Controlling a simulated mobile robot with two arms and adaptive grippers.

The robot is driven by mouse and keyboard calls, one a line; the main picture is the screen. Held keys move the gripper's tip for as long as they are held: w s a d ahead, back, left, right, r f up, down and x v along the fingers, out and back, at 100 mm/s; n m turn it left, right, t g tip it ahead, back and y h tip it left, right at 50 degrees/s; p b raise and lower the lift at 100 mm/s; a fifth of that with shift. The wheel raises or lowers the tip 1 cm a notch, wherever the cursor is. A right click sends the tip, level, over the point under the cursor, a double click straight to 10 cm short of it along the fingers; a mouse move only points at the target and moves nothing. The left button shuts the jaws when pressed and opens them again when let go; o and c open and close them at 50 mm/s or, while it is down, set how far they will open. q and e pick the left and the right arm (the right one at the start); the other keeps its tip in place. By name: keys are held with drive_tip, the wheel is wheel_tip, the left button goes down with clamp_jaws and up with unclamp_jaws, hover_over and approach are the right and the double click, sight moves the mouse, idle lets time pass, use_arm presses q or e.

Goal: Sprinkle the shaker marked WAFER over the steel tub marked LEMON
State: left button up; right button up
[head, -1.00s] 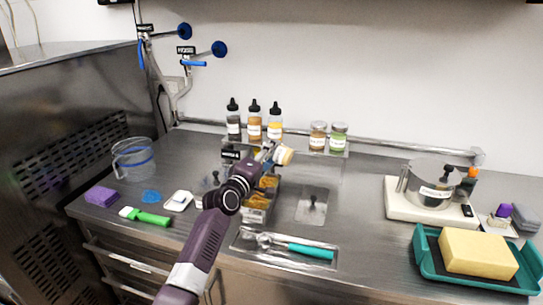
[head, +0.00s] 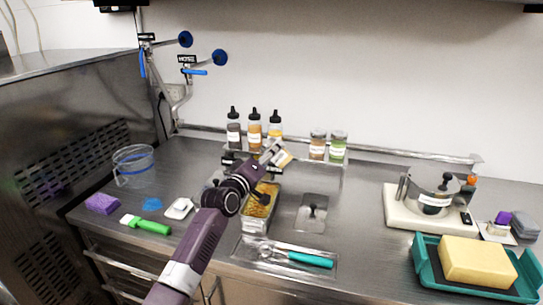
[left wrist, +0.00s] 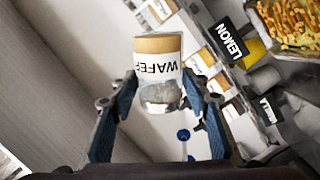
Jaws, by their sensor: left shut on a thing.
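The WAFER shaker (left wrist: 158,62) has a tan band and a white label, upside down in the left wrist view. My left gripper (left wrist: 160,92) is shut on it. In the head view the shaker (head: 282,157) is tilted, above the back end of a steel tub (head: 257,226) holding orange-yellow bits. A black LEMON sign (left wrist: 230,42) is beside this tub in the left wrist view, where the tub's contents (left wrist: 288,22) show at the top right. My arm hides part of the tub's left side. My right gripper is not in view.
Several bottles (head: 254,132) and two jars (head: 318,146) stand behind the tub. A steel lid (head: 312,212) is to its right, and a tray with a teal-handled scoop (head: 308,260) is in front. A scale with a steel pot (head: 432,190) stands at the right.

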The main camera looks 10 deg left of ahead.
sight(272, 141)
use_arm(q)
drive_tip(key=shift+r+m+p, duration=0.3)
drive_tip(key=shift+r+m, duration=0.35)
drive_tip(key=shift+m, duration=0.5)
drive_tip(key=shift+r+m+p, duration=0.3)
drive_tip(key=shift+r+m, duration=0.35)
drive_tip(key=shift+m, duration=0.5)
drive_tip(key=shift+r, duration=0.15)
drive_tip(key=m, duration=0.2)
drive_tip(key=r+m+p, duration=0.1)
drive_tip(key=m, duration=0.1)
drive_tip(key=shift+r, duration=0.2)
drive_tip(key=shift+r+m, duration=0.2)
drive_tip(key=shift+m, duration=0.9)
drive_tip(key=shift+p, duration=0.3)
